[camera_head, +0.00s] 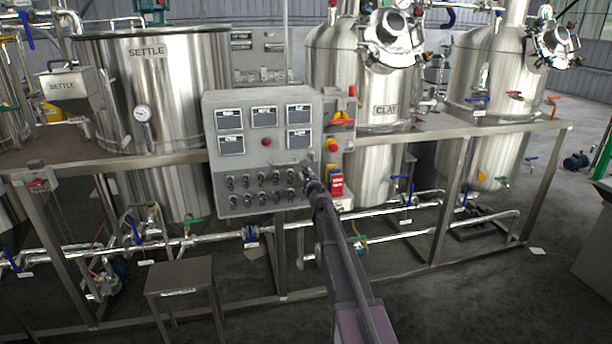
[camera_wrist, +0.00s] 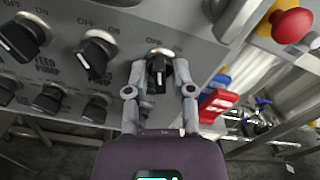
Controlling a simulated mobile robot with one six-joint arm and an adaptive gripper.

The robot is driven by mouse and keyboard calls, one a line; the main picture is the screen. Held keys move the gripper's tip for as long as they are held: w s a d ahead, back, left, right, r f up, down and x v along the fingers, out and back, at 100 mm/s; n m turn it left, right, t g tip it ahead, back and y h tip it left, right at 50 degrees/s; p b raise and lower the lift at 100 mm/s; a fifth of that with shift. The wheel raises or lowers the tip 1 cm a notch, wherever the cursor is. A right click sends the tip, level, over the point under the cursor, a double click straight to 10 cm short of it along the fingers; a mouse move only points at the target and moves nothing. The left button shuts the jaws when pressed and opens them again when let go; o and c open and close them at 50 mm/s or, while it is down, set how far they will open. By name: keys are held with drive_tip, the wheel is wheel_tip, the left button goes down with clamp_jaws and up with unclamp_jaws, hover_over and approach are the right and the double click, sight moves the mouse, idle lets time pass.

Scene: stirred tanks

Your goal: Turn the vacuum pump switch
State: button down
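The grey control panel (camera_head: 262,187) carries rows of black rotary switches, with OFF and ON marked above those in the wrist view. My gripper (camera_wrist: 159,66) is at the right end of the upper row there. Its two fingers stand on either side of a black switch knob (camera_wrist: 158,74), apart, with a small gap seeming to show beside the knob. The knob points about upright, between OFF and ON. Its name label is hidden, so I cannot tell if it is the vacuum pump switch. In the head view my gripper (camera_head: 307,177) is at the panel's lower right and partly hides the switches.
A neighbouring switch (camera_wrist: 96,54) sits left of my fingers, and one marked FEED PUMP (camera_wrist: 22,38) is farther left. A red emergency button (camera_wrist: 291,24) and a red-and-blue switch (camera_wrist: 217,102) are on the right. Steel tanks (camera_head: 172,90) stand behind the panel.

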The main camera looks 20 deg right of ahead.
drive_tip(key=shift+n, duration=0.9)
drive_tip(key=c, duration=0.7)
unclamp_jaws()
drive_tip(key=shift+s, duration=0.1)
drive_tip(key=s, duration=1.1)
drive_tip(key=shift+s+a, duration=0.15)
drive_tip(key=shift+s, duration=0.25)
